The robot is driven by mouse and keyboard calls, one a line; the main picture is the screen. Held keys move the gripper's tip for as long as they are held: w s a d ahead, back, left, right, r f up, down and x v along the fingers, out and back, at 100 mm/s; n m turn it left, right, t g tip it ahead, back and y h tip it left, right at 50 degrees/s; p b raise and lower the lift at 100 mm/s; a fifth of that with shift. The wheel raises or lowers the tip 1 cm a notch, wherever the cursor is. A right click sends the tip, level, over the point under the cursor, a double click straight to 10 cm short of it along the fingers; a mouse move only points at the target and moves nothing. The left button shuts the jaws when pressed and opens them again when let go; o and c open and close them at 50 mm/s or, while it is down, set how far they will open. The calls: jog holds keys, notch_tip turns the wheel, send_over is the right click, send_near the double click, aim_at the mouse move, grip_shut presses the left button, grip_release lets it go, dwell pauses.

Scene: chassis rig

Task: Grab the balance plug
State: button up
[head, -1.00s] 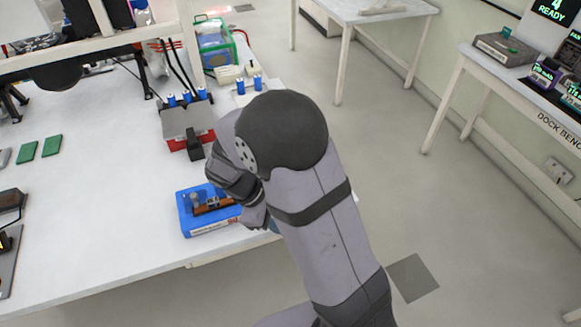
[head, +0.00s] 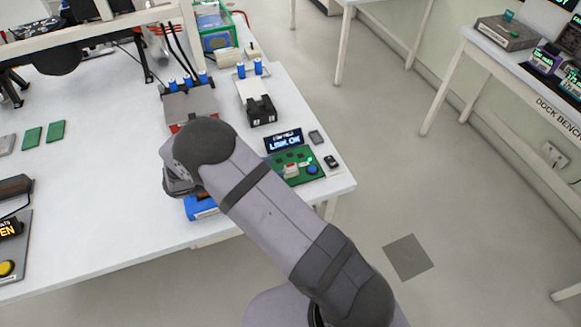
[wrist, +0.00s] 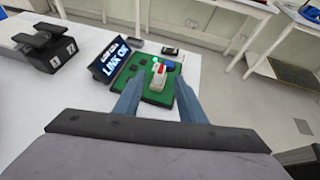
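A small white plug-like piece with red on it (wrist: 157,79) sits on a green board (wrist: 155,100); it looks like the balance plug, though I cannot read a label. In the head view the piece (head: 291,170) stands on the same board (head: 315,166) near the table's right corner. In the wrist view my gripper (wrist: 159,92) is open, its two blue-grey fingers apart. The piece appears between the fingertips in the picture, beyond them, with no visible contact. In the head view my arm hides the fingers.
A blue tray (head: 201,208) is mostly hidden by my arm. Bare table lies at left centre.

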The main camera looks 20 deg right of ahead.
aim_at(287, 166)
jog(key=shift+p+x, duration=1.5)
jog(key=shift+x, duration=0.85)
jog(key=shift+d+f, duration=0.15)
jog(key=shift+d, duration=0.15)
grip_shut()
